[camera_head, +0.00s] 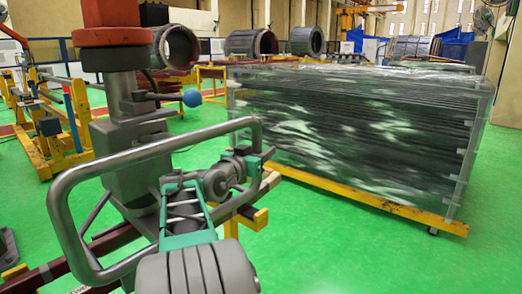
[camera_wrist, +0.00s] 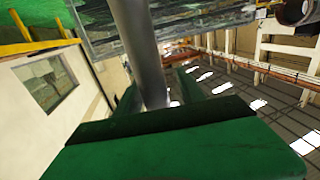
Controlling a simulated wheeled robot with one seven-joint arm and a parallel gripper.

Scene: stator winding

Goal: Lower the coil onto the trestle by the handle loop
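A grey tubular handle loop (camera_head: 62,205) stands at the left of the head view, fixed to a grey lifting column (camera_head: 140,180) with an orange-red top. My gripper (camera_head: 256,158) is at the loop's right side. In the wrist view, the grey tube (camera_wrist: 138,40) runs between my gripper's green fingers (camera_wrist: 158,95), which sit close on both sides of it. A dark red bar (camera_head: 45,275), possibly the coil, runs low behind the loop. Yellow trestle parts (camera_head: 250,217) show near it. My arm hides much of the bar, so I cannot tell whether it touches the trestle.
A large wrapped stack of dark bars (camera_head: 350,135) stands on a yellow frame (camera_head: 365,198) to the right. A blue ball knob (camera_head: 192,98) sticks out from the column. Another yellow trestle (camera_head: 45,155) stands at the left. Green floor at the right front (camera_head: 360,255) is clear.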

